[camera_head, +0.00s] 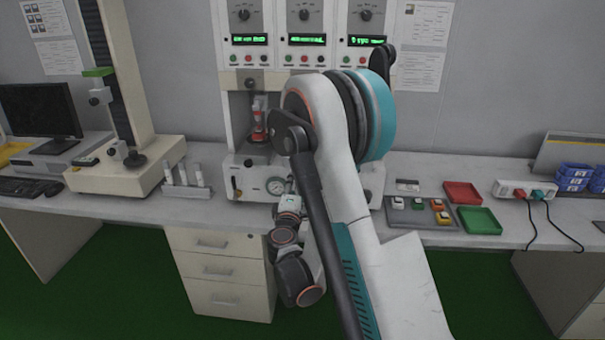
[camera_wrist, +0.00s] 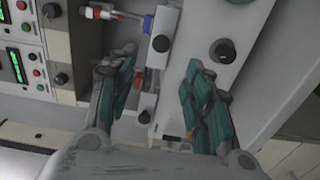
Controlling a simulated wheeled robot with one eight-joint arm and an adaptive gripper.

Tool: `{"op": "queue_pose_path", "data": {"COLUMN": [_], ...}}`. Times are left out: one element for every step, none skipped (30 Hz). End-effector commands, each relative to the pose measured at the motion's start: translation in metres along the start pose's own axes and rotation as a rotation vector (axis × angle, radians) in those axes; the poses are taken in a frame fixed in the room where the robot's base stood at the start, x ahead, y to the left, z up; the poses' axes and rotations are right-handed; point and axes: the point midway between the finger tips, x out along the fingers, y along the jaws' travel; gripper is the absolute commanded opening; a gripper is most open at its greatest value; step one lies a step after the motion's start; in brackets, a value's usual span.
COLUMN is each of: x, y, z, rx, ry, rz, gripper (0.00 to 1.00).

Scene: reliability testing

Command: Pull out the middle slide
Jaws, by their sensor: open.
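The test machine (camera_head: 245,185) stands against the wall behind my arm. Its left bay shows, with a red-orange fixture inside; my arm hides the middle and right bays in the head view, so the middle slide is not visible there. In the wrist view, my gripper (camera_wrist: 158,68) is open, its two teal-padded fingers apart. Between and beyond the fingers is a pale slide plate with a black knob (camera_wrist: 161,43). Another black knob (camera_wrist: 145,117) lies lower between the fingers. I cannot tell which belongs to the middle slide. No contact with either knob is visible.
A red, white and blue cylinder (camera_wrist: 103,12) is at upper left. A grey tray (camera_head: 408,212) with small parts, a red tray (camera_head: 463,192) and a green tray (camera_head: 479,220) lie right of the machine.

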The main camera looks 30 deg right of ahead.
Motion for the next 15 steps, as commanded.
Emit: {"op": "queue_pose_path", "data": {"x": [0.001, 0.001, 0.003, 0.004, 0.007, 0.011, 0.014, 0.018, 0.025, 0.030, 0.035, 0.043, 0.049, 0.056, 0.063], "y": [-0.003, -0.004, -0.004, -0.004, -0.004, -0.003, -0.003, -0.002, -0.002, -0.002, -0.003, -0.005, -0.005, -0.005, -0.006], "z": [0.000, -0.001, -0.001, -0.001, -0.001, -0.001, -0.001, 0.000, 0.000, 0.000, 0.000, 0.000, 0.000, 0.000, 0.000], "rx": [-0.009, -0.013, -0.016, -0.017, -0.017, -0.017, -0.017, -0.017, -0.016, -0.016, -0.016, -0.016, -0.016, -0.016, -0.016], "ry": [0.002, 0.003, 0.004, 0.004, 0.004, 0.004, 0.003, 0.003, 0.002, 0.002, 0.002, 0.003, 0.002, 0.002, 0.002], "rz": [0.005, 0.008, 0.010, 0.010, 0.010, 0.010, 0.010, 0.010, 0.010, 0.010, 0.010, 0.010, 0.010, 0.009, 0.009], "gripper": [0.46, 0.46, 0.46, 0.46, 0.46, 0.46, 0.46, 0.46, 0.46, 0.46, 0.46, 0.46, 0.46, 0.46, 0.46]}}
